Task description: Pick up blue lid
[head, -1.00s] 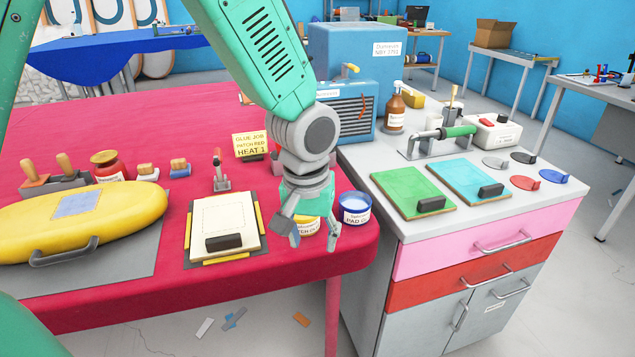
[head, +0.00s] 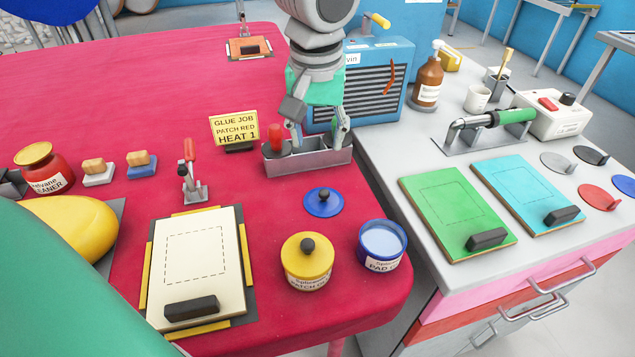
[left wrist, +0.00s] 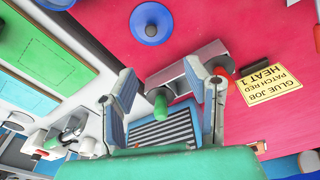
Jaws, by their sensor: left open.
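The blue lid (head: 323,202), a flat disc with a dark blue knob on top, lies on the red table between the grey tray and the jars. It also shows at the top of the left wrist view (left wrist: 151,22). The open blue jar (head: 382,246), with pale contents, stands in front of it to the right. My left gripper (head: 317,130) is open, pointing down at the grey tray behind the lid, apart from the lid. The left wrist view shows its spread fingers (left wrist: 160,76) with a green handle end (left wrist: 160,103) visible between them. My right gripper is not in view.
The grey tray (head: 308,162) holds a red-handled tool (head: 275,138). A yellow lidded jar (head: 307,262) stands in front of the lid. A cream board (head: 195,262) and red-handled clamp (head: 191,172) are to the left. Green (head: 458,213) and cyan (head: 527,194) boards lie on the counter.

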